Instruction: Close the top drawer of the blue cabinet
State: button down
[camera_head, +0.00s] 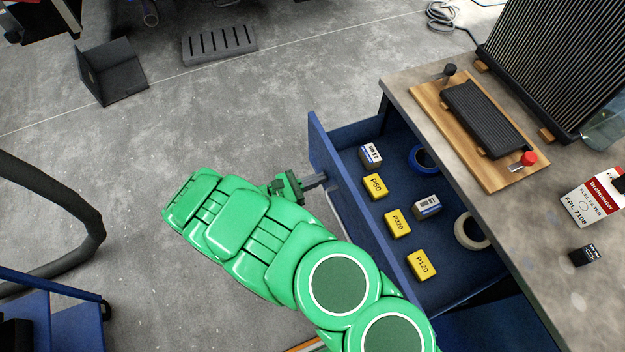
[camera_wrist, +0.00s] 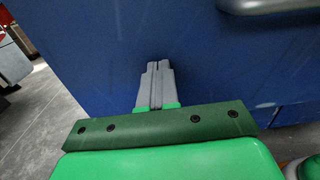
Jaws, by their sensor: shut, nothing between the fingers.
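The top drawer (camera_head: 330,176) of the blue cabinet is pulled out, its inside open to view. It holds yellow blocks, small boxes and rolls of tape. My gripper (camera_head: 318,181) is at the outer face of the drawer front, near its far end. In the wrist view my gripper (camera_wrist: 158,66) has its grey fingers together, pointing at the blue drawer front (camera_wrist: 100,50). The tips look at or very close to the panel; I cannot tell if they touch. A metal handle (camera_wrist: 270,4) shows at the upper right of the wrist view.
A grey worktop (camera_head: 540,215) lies over the cabinet, with a wooden board (camera_head: 440,100), a filter box (camera_head: 597,197) and a radiator-like panel (camera_head: 555,60). A black hose (camera_head: 60,190) and a blue cart (camera_head: 70,310) stand at the left. The floor before the drawer is mostly clear.

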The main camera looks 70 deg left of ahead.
jog(key=w, duration=2.2)
jog(key=shift+w, duration=0.55)
jog(key=shift+w+r, duration=0.1)
jog(key=shift+w, duration=0.05)
jog(key=s, duration=1.5)
